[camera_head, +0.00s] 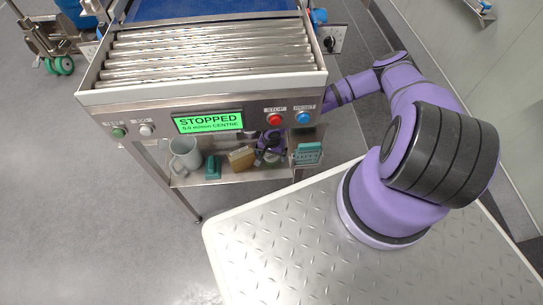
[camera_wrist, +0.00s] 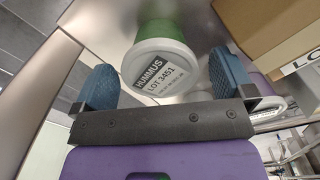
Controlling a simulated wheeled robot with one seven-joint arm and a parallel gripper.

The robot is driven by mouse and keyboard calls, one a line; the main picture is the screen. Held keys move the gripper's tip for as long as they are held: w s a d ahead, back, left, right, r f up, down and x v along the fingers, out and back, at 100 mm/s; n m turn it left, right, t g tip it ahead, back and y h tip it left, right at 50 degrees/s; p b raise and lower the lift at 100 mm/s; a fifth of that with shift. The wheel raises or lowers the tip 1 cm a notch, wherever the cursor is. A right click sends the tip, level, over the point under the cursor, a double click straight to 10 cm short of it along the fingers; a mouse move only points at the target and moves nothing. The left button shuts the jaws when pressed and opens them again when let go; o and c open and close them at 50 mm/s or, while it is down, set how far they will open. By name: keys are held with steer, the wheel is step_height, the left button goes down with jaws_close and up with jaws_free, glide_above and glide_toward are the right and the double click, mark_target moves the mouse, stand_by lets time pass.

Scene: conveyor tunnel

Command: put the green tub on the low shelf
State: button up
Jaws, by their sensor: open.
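The green tub (camera_wrist: 160,52) has a white lid reading HUMMUS LOT 3451. In the wrist view its lid faces the camera, between the two blue fingers of my gripper (camera_wrist: 162,82). The gripper is open, with a visible gap on each side of the tub. In the head view my gripper (camera_head: 270,138) is under the conveyor's front panel, above the low shelf (camera_head: 250,176). The tub is largely hidden by the gripper there. I cannot tell for certain whether its base rests on the shelf.
A grey jug (camera_head: 185,155), a dark green object (camera_head: 212,167), a brown box (camera_head: 241,158) and a teal container (camera_head: 307,153) crowd the shelf around my gripper. The panel with its STOPPED display (camera_head: 209,122) overhangs the shelf. The rollers (camera_head: 205,55) above are empty.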

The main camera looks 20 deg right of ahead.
steer(key=shift+r, duration=2.65)
